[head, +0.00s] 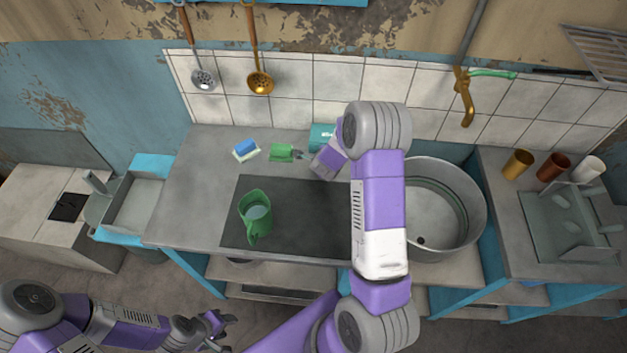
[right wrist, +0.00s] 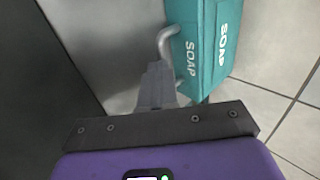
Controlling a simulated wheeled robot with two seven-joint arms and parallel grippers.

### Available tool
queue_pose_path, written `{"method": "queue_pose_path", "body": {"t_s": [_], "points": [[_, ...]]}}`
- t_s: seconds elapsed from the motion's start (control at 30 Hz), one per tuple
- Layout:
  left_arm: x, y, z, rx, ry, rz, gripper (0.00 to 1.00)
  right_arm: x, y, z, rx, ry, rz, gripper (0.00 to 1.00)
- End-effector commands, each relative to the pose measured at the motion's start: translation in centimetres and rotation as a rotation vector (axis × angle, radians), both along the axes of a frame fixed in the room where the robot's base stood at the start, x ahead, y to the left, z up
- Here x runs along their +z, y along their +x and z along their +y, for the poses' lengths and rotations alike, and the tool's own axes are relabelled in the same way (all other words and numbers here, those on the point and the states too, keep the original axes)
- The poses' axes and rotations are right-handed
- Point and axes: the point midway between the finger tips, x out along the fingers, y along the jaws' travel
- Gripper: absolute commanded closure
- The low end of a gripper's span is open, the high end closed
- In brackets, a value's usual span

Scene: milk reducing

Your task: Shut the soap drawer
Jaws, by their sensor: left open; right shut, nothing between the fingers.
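A teal soap box (head: 322,135) stands against the tiled wall at the back of the counter, partly behind my right arm. In the right wrist view the teal soap drawer (right wrist: 190,60) shows with a SOAP label and a grey curved handle (right wrist: 167,42). How far the drawer stands out cannot be told. My right gripper (right wrist: 155,88) is shut and empty, its fingertips close to the handle; contact cannot be told. My left gripper (head: 222,328) is open and empty, low in front of the counter.
A green jug (head: 255,215) stands on the dark counter panel. A blue-and-white sponge (head: 245,149) and a green item (head: 283,152) lie left of the soap box. A round metal basin (head: 455,205) is right of my arm.

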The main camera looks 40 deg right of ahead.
Motion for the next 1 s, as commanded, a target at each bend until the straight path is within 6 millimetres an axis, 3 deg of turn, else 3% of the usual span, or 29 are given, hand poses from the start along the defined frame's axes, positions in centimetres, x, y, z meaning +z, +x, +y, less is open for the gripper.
{"method": "queue_pose_path", "body": {"t_s": [0.37, 0.63, 0.8, 1.0], "points": [[0.0, 0.0, 0.0, -0.001, -0.001, -0.001, 0.57, 0.0, -0.1, -0.2, -0.005, -0.004, 0.001, 1.0], [-0.3, 0.0, 0.0, -0.001, 0.0, 0.0, 0.57, 0.9, -1.5, 3.3, 0.016, 0.0, -0.001, 1.0], [0.8, 0.0, 0.0, -0.001, 0.0, 0.0, 0.57, 4.3, -3.5, 5.0, 0.015, 0.0, -0.004, 1.0], [1.7, 0.0, 0.0, -0.001, 0.0, 0.0, 0.57, 7.1, -5.5, 6.7, 0.015, 0.001, -0.003, 1.0]]}}
